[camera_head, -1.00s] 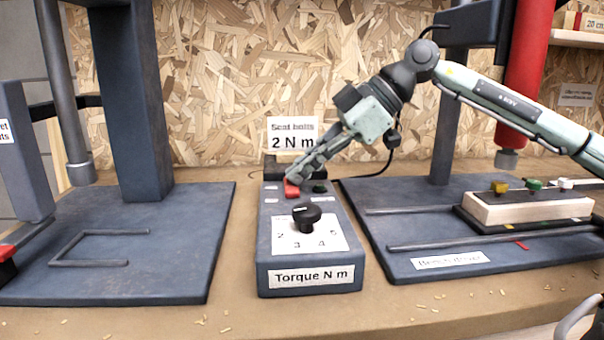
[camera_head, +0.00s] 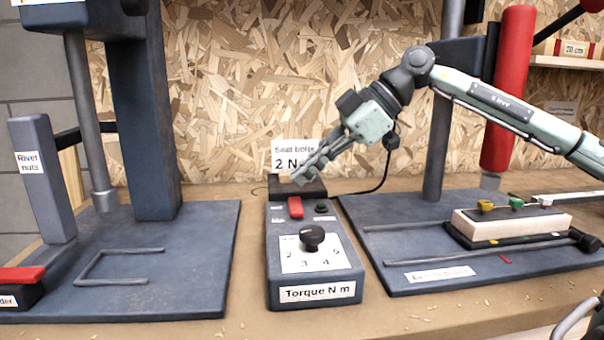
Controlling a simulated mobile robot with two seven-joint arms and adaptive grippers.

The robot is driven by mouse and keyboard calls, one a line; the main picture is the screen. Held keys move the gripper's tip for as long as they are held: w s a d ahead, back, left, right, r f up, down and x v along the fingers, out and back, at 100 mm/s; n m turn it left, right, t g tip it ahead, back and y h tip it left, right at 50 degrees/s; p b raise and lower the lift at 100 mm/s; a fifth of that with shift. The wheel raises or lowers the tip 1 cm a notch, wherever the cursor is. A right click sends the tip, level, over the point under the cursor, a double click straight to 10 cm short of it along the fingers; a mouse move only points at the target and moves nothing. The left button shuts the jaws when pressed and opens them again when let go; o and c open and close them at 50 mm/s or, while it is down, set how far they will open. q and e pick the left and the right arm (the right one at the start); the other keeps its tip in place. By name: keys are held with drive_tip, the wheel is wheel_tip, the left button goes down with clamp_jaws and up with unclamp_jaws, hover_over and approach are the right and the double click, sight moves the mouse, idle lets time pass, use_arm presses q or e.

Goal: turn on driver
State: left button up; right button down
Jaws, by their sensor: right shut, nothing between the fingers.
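The driver's grey control box (camera_head: 315,290), labelled "Torque N m", stands in the middle of the bench. On its top are a red rocker switch (camera_head: 295,207), a dark green lamp or button (camera_head: 321,207) and a black dial knob (camera_head: 312,237) over a numbered plate. My right gripper (camera_head: 299,179) is shut and empty. Its tips are just above and behind the red switch, apart from it in the picture. The bench driver (camera_head: 510,90), with a red body, stands at the right on its base plate.
A rivet nut press (camera_head: 145,120) stands on a plate at the left. A wooden block (camera_head: 512,224) with coloured pieces sits on the right plate. A "2 N m" seat bolts sign (camera_head: 290,160) stands behind the box. A cable runs behind it.

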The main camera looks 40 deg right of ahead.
drive_tip(key=shift+w+d+f, duration=0.1)
drive_tip(key=shift+d+f, duration=0.05)
drive_tip(key=shift+f, duration=0.1)
drive_tip(key=shift+d+r+b, duration=0.25)
drive_tip(key=shift+d+b, duration=0.05)
use_arm(q)
drive_tip(key=shift+w+d+r+b, duration=0.1)
drive_tip(key=shift+w+r+b, duration=0.1)
drive_tip(key=shift+r+b, duration=1.05)
use_arm(e)
drive_tip(key=v, duration=0.9)
drive_tip(key=shift+r, duration=0.25)
use_arm(q)
drive_tip(key=shift+p, duration=0.3)
